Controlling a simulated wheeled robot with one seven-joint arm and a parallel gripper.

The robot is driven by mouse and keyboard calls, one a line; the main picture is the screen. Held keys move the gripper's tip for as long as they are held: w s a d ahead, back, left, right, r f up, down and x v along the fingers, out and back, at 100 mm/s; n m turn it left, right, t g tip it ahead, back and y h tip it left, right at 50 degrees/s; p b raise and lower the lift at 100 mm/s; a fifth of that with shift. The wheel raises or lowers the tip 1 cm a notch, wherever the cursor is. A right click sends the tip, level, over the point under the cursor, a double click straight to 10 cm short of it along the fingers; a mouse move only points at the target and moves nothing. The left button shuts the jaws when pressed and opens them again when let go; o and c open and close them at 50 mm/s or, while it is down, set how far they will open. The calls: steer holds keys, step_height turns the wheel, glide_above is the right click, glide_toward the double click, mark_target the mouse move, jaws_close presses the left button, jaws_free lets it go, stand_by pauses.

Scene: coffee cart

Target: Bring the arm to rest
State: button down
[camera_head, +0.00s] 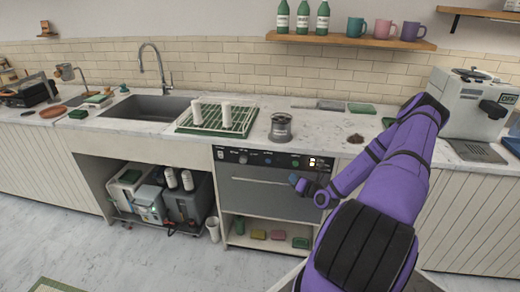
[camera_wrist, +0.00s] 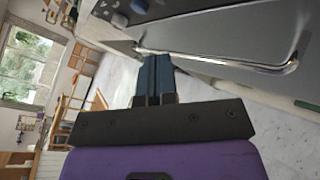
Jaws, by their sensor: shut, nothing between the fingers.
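My gripper (camera_head: 297,181) is at the end of my purple arm, in front of the oven-like appliance (camera_head: 262,203) under the counter. In the wrist view my gripper (camera_wrist: 154,62) is shut, its dark blue fingers together with nothing between them. The fingertips are near one end of the appliance's bar handle (camera_wrist: 225,62); whether they touch it I cannot tell. The arm is bent and reaches forward and down from the right of the head view.
A coffee machine (camera_head: 475,100) stands at the right.

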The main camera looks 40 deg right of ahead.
steer(key=w+a+r+n+g+y, duration=0.1)
steer(key=a+r+n+g+y, duration=0.45)
steer(key=a+r+n, duration=0.85)
steer(key=w+a+r+n+g+y, duration=0.1)
steer(key=a+r+n+g+y, duration=0.5)
steer(key=a+r+n, duration=0.75)
steer(key=s+a+r+n+g+h, duration=0.1)
steer(key=s+a+r+n+h, duration=0.4)
steer(key=s+r, duration=0.4)
steer(key=s+a+r+n+g+h, duration=0.2)
steer(key=s+a+r+n+h, duration=0.1)
steer(key=s+r+n, duration=0.5)
steer(key=s+d+r+n+t+h, duration=0.1)
steer(key=s+r+n+t+h, duration=0.1)
steer(key=s+r, duration=0.4)
steer(key=s+n+t, duration=0.1)
steer(key=s, duration=0.2)
steer(key=shift+d+n, duration=0.35)
steer(key=shift+d, duration=0.05)
